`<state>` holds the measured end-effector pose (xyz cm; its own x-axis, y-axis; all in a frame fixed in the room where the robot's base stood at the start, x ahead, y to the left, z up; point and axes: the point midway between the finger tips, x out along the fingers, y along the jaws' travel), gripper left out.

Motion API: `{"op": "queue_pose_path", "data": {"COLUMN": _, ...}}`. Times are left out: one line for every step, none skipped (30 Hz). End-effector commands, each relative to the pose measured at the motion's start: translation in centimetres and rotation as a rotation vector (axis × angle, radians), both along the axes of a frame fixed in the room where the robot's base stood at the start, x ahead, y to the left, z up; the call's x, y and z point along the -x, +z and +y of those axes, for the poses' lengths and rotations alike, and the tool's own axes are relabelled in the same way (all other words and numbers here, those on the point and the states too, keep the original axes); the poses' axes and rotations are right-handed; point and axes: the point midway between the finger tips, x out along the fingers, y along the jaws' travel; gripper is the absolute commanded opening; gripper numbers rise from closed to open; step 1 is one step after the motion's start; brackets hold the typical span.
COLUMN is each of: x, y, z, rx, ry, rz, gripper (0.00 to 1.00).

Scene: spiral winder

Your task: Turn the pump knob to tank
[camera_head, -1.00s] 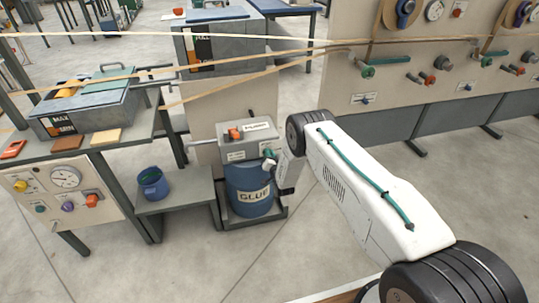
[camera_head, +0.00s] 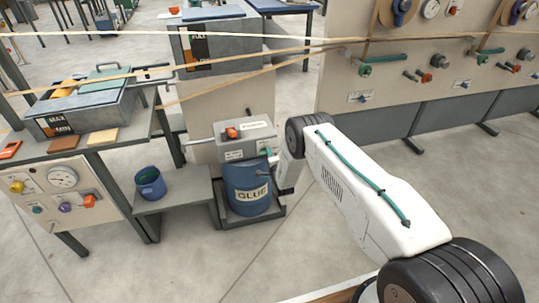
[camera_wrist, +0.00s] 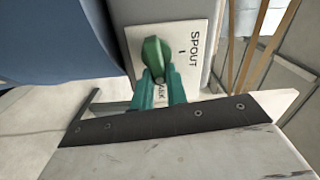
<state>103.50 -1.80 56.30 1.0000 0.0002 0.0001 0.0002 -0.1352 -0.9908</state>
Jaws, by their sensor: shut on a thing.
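The pump knob (camera_wrist: 156,58) is green and sits on a white label plate (camera_wrist: 193,48) in the wrist view. The plate reads SPOUT on the right side, and part of a second word, ending in "ANK", shows between the fingers. My gripper (camera_wrist: 162,92) has two green fingers closed on the lower part of the knob.
A blue bucket (camera_head: 150,183) stands on a low shelf left of the drum. A bench with a grey tray (camera_head: 77,113) is farther left. Tan strands cross above the pump box. A panel wall (camera_head: 400,98) stands at the back right. Open floor lies in front.

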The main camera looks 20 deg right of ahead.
Motion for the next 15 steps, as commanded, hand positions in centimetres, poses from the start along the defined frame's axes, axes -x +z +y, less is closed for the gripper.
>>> {"op": "queue_pose_path", "data": {"x": -0.05, "y": 0.0, "z": -0.12, "rx": -0.025, "ry": -0.002, "rz": -0.001, "gripper": 0.0}}
{"op": "queue_pose_path", "data": {"x": -0.05, "y": -0.02, "z": -0.12, "rx": -0.04, "ry": -0.002, "rz": -0.001, "gripper": 0.0}}
{"op": "queue_pose_path", "data": {"x": -0.05, "y": -0.06, "z": -0.13, "rx": -0.06, "ry": -0.002, "rz": -0.001, "gripper": 0.0}}
{"op": "queue_pose_path", "data": {"x": -0.05, "y": -0.08, "z": -0.13, "rx": -0.072, "ry": -0.002, "rz": -0.001, "gripper": 0.0}}
{"op": "queue_pose_path", "data": {"x": -0.05, "y": -0.11, "z": -0.14, "rx": -0.084, "ry": -0.002, "rz": -0.001, "gripper": 0.0}}
{"op": "queue_pose_path", "data": {"x": -0.05, "y": -0.13, "z": -0.14, "rx": -0.098, "ry": -0.002, "rz": -0.001, "gripper": 0.0}}
{"op": "queue_pose_path", "data": {"x": -0.05, "y": -0.15, "z": -0.14, "rx": -0.107, "ry": -0.003, "rz": -0.001, "gripper": 0.0}}
{"op": "queue_pose_path", "data": {"x": -0.05, "y": -0.17, "z": -0.14, "rx": -0.115, "ry": -0.002, "rz": -0.001, "gripper": 0.0}}
{"op": "queue_pose_path", "data": {"x": -0.04, "y": -0.19, "z": -0.15, "rx": -0.125, "ry": -0.003, "rz": -0.001, "gripper": 0.0}}
{"op": "queue_pose_path", "data": {"x": -0.04, "y": -0.2, "z": -0.15, "rx": -0.13, "ry": -0.003, "rz": -0.001, "gripper": 0.0}}
{"op": "queue_pose_path", "data": {"x": -0.04, "y": -0.21, "z": -0.15, "rx": -0.135, "ry": -0.003, "rz": -0.001, "gripper": 0.0}}
{"op": "queue_pose_path", "data": {"x": -0.04, "y": -0.22, "z": -0.16, "rx": -0.141, "ry": -0.003, "rz": -0.001, "gripper": 0.0}}
{"op": "queue_pose_path", "data": {"x": -0.04, "y": -0.23, "z": -0.16, "rx": -0.145, "ry": -0.003, "rz": -0.001, "gripper": 0.0}}
{"op": "queue_pose_path", "data": {"x": -0.04, "y": -0.24, "z": -0.15, "rx": -0.148, "ry": -0.003, "rz": -0.001, "gripper": 0.0}}
{"op": "queue_pose_path", "data": {"x": -0.04, "y": -0.25, "z": -0.16, "rx": -0.15, "ry": -0.003, "rz": 0.0, "gripper": 0.0}}
